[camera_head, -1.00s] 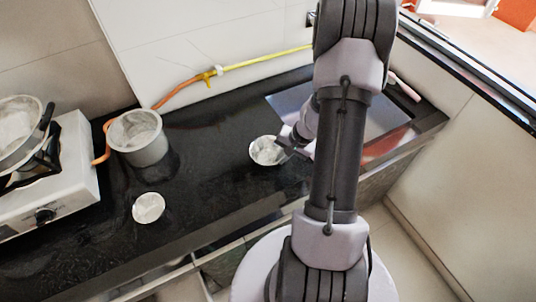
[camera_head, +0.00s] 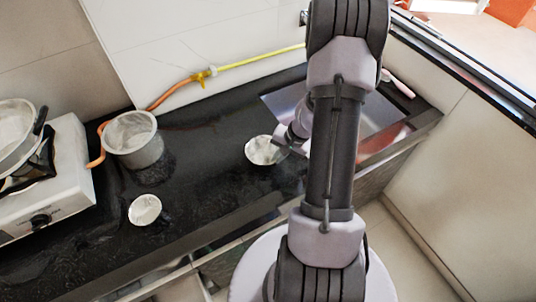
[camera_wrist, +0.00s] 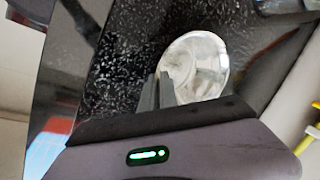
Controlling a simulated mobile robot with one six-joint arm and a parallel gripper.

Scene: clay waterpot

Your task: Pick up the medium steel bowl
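The medium steel bowl (camera_head: 262,151) is a shiny, round, open bowl on the black counter, left of the sink. In the wrist view the bowl (camera_wrist: 205,62) shows its bright inside beyond the fingers. My gripper (camera_wrist: 159,82) has its two dark fingers close together at the bowl's near rim, and the rim appears pinched between them. In the head view my gripper (camera_head: 281,143) is at the bowl's right edge, partly hidden by my arm. I see no clear gap between bowl and counter.
A smaller steel bowl (camera_head: 145,210) stands at the counter's front left. A tall steel pot (camera_head: 133,141) is behind it, beside a white stove (camera_head: 62,172) with a pan (camera_head: 15,128). The sink (camera_head: 288,103) is on the right. A yellow-orange hose (camera_head: 245,63) runs along the wall.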

